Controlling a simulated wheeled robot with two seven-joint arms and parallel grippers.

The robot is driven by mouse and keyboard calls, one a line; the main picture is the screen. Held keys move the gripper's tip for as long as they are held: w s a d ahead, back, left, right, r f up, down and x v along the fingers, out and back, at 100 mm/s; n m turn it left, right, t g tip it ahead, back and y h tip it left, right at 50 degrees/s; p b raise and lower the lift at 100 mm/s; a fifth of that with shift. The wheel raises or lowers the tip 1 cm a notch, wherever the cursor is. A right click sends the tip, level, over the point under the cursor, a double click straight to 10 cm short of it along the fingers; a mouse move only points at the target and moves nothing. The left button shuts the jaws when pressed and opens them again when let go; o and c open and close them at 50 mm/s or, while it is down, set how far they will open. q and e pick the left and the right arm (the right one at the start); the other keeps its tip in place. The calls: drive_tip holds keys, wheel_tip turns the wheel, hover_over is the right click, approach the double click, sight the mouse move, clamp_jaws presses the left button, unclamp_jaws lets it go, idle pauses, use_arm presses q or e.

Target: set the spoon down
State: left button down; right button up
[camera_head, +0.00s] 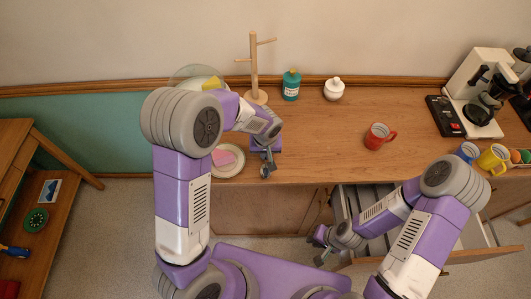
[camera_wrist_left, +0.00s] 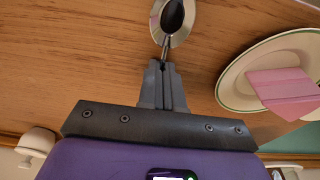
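My left gripper (camera_head: 267,160) is over the front edge of the wooden counter (camera_head: 315,140). In the left wrist view its fingers (camera_wrist_left: 163,72) are closed together on the handle of a dark spoon (camera_wrist_left: 172,17). The spoon's bowl points away from the gripper, over a small pale oval dish (camera_wrist_left: 181,36). I cannot tell if the spoon touches the dish. In the head view the spoon is too small or hidden to make out. My right gripper (camera_head: 322,243) is low in front of the counter, by the open drawer (camera_head: 378,243); its fingers are too small to read.
A plate (camera_head: 231,173) with a pink item (camera_head: 222,157) sits beside my left gripper. A coffee machine (camera_head: 483,90) is at right. The counter's middle is clear.

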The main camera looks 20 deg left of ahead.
sight(265, 161)
use_arm(q)
drive_tip(key=shift+f, duration=0.2)
drive_tip(key=c, duration=1.3)
unclamp_jaws()
drive_tip(key=shift+r, duration=0.1)
drive_tip(key=shift+r, duration=0.3)
drive_tip(key=r, duration=0.4)
drive_tip(key=s+r+p, duration=0.1)
drive_tip(key=r, duration=0.2)
drive_tip(key=r+p, duration=0.1)
drive_tip(key=r, duration=0.3)
drive_tip(key=shift+s+d+r, duration=0.2)
drive_tip(key=shift+s+r, duration=0.1)
drive_tip(key=shift+s, duration=0.1)
